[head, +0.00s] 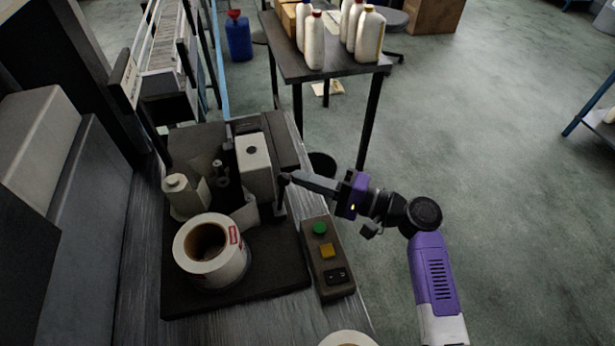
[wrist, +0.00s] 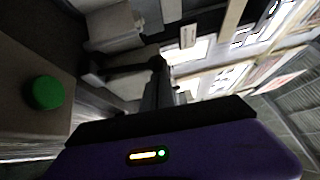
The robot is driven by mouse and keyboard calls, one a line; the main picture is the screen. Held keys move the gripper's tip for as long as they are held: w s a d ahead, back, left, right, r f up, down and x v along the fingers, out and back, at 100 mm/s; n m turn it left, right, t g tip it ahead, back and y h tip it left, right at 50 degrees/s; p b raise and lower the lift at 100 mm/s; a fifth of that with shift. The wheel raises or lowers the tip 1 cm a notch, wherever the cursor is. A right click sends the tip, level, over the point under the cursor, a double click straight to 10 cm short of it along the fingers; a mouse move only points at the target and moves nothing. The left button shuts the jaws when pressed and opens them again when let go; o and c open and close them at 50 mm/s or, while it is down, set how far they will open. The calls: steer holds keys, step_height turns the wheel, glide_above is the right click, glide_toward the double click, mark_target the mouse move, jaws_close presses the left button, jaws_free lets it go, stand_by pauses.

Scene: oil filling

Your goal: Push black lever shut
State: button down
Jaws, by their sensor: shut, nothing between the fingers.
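The black lever (head: 281,194) stands at the right side of the labelling machine (head: 253,165), near its white block. In the head view my gripper (head: 292,178) reaches in from the right with its fingers shut and empty. Its tips are at the top of the lever; I cannot tell whether they touch. In the wrist view my gripper (wrist: 158,90) points away from the camera, and a dark rounded knob, which looks like the lever's end (wrist: 157,62), shows just beyond the fingertips. The lever's lower part is partly hidden.
A control box (head: 327,270) with a green button (head: 319,228) and a yellow button sits just below my gripper. A large label roll (head: 211,250) is on the machine's left front. A dark table (head: 320,66) with white bottles stands behind. Open floor lies right.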

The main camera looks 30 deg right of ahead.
mark_target(286, 182)
steer(key=a+p, duration=0.1)
steer(key=a+r+n+g+h+p, duration=0.1)
steer(key=p, duration=0.1)
steer(key=a+r+h+p, duration=0.1)
steer(key=shift+w+a+n+g+p, duration=0.1)
steer(key=shift+w+n+g+p, duration=0.2)
steer(key=shift+n+g+p, duration=0.1)
steer(key=shift+a, duration=0.4)
steer(key=shift+w+a+f, duration=0.1)
steer(key=shift+w+a, duration=0.05)
steer(key=shift+a, duration=0.45)
steer(key=shift+w+a+f, duration=0.1)
steer(key=shift+w+a, duration=0.05)
steer(key=shift+a, duration=0.4)
steer(key=shift+a+r, duration=0.1)
steer(key=shift+a, duration=0.05)
